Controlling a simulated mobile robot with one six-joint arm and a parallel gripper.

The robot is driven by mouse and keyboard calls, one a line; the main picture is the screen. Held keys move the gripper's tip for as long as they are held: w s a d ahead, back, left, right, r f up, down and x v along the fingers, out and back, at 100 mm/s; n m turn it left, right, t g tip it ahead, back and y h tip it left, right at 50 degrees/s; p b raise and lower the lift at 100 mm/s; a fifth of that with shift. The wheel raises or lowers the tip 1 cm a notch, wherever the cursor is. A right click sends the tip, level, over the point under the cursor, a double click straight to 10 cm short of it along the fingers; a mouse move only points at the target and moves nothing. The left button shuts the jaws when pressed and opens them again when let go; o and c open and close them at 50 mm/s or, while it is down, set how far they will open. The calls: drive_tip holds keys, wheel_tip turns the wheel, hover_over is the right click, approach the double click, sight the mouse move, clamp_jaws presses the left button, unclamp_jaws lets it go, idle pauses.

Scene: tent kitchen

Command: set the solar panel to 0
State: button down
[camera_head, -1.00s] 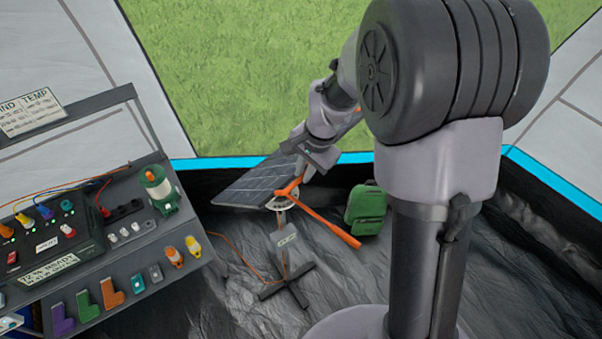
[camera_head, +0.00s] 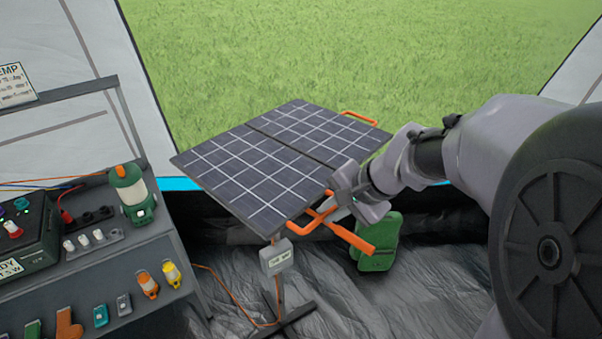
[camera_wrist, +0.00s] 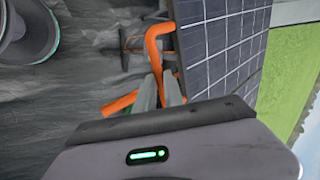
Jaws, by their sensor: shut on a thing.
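The solar panel (camera_head: 275,160) is a dark two-section panel with white grid lines on a stand, its broad face seen from above in the head view. It also shows at the right in the wrist view (camera_wrist: 222,45). An orange handle (camera_head: 296,226) is at its near right edge, and an orange bar (camera_head: 352,239) sticks out beside it. My gripper (camera_head: 335,208) is at this edge, shut on the orange handle. In the wrist view the fingers (camera_wrist: 165,90) meet the handle (camera_wrist: 153,45); the exact contact is partly hidden. No angle scale is readable.
A grey labelled box (camera_head: 277,257) hangs on the stand, with an orange cable running left. A shelf with a green lantern (camera_head: 132,195) and several small items stands left. Open floor lies in front.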

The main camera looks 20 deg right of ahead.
drive_tip(key=shift+s+f+b, duration=0.2)
drive_tip(key=shift+f+b, duration=0.1)
drive_tip(key=shift+f, duration=0.25)
drive_tip(key=shift+s+f+b, duration=0.15)
drive_tip(key=shift+f+b, duration=0.1)
drive_tip(key=shift+f, duration=0.3)
drive_tip(key=c, duration=1.5)
unclamp_jaws()
drive_tip(key=shift+d, duration=0.1)
drive_tip(key=shift+o, duration=0.2)
drive_tip(key=shift+d, duration=0.1)
drive_tip(key=shift+w+r, duration=0.1)
drive_tip(key=shift+r, duration=0.15)
drive_tip(key=p+v, duration=0.7)
drive_tip(key=v, duration=1)
drive_tip(key=shift+r, duration=0.25)
